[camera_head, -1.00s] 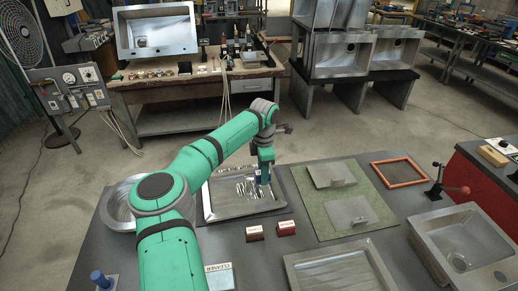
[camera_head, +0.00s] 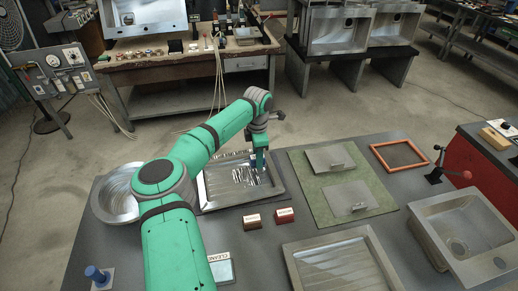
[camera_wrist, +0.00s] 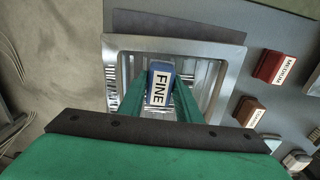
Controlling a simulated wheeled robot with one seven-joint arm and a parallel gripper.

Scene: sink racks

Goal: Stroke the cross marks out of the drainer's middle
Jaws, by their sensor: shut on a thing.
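The metal drainer (camera_head: 207,203) lies on the grey worktop, with a raised rim and pale streaky marks (camera_head: 245,175) on its middle. I cannot make out clear cross shapes. My gripper (camera_head: 262,170) is shut on a blue block labelled FINE (camera_wrist: 160,88), over the right part of the drainer, beside the marks. The block appears low on the drainer's surface; whether it touches is hard to tell. In the wrist view the drainer's rim (camera_wrist: 180,42) surrounds the block, and my fingers hide part of the surface.
Two dark red-brown blocks (camera_head: 252,221) (camera_head: 285,215) stand in front of the drainer; their labels read MEDIUM (camera_wrist: 272,66) and COARSE (camera_wrist: 248,111). A round basin (camera_head: 112,205) is left. A green mat (camera_head: 315,205) with metal plates is right. A ribbed tray (camera_head: 300,270) lies in front.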

